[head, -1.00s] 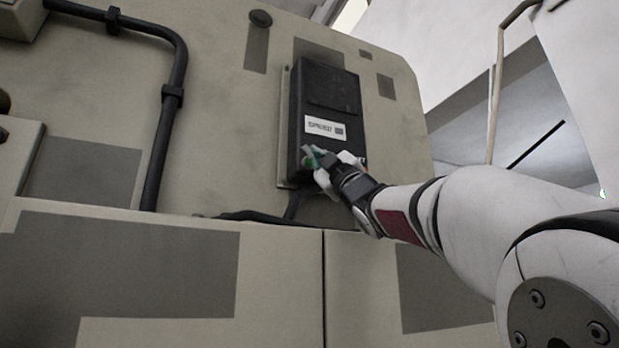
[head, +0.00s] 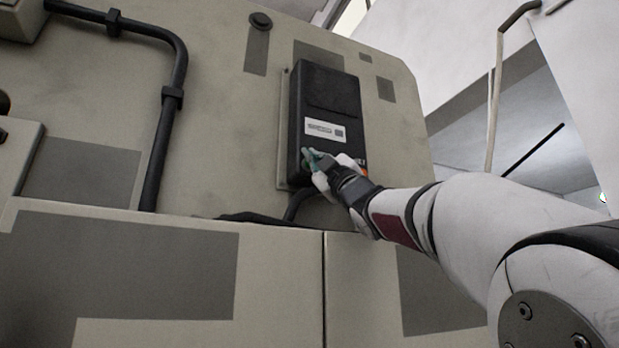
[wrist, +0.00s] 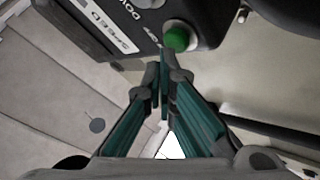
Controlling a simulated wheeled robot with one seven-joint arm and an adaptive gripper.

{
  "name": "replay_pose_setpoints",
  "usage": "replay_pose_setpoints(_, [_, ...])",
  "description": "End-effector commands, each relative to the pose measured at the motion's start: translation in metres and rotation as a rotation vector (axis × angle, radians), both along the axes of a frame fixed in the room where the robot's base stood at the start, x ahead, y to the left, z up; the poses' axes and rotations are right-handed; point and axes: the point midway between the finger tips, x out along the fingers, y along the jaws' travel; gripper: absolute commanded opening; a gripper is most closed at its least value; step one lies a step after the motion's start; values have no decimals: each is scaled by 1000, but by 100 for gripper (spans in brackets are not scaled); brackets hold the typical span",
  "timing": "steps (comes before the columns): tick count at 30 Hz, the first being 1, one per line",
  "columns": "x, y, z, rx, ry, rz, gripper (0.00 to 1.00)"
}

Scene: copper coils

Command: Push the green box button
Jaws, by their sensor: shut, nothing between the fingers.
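The black control box (head: 325,95) is mounted on the beige machine panel and bears a white label. Its green button (wrist: 178,38) shows in the wrist view as a round cap on the box, just beyond my fingertips. In the head view the green button (head: 305,153) is a small patch at the box's lower left, partly covered by my fingers. My gripper (head: 310,155) is shut and empty at the lower front of the box. In the wrist view my gripper (wrist: 164,75) has its teal fingers together, tips just below the button. I cannot tell whether they touch it.
A black conduit (head: 170,110) runs down the panel left of the box. A ledge (head: 280,240) lies below it, with a dark cable on it. A thin pipe (head: 496,90) stands at the right. Clear panel lies left of the box.

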Motion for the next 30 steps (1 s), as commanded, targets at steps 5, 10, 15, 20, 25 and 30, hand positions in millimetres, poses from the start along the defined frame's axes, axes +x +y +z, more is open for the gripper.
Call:
replay_pose_setpoints(5, [1,0,0,0,0,0,0])
replay_pose_setpoints(10, [2,1,-1,-1,1,0,0])
replay_pose_setpoints(15, [4,2,-1,-1,0,0,0])
replay_pose_setpoints(20, [5,2,0,-1,0,0,0])
replay_pose_setpoints(25, [7,3,0,-1,-1,0,0])
replay_pose_setpoints(30, [9,4,0,-1,1,0,0])
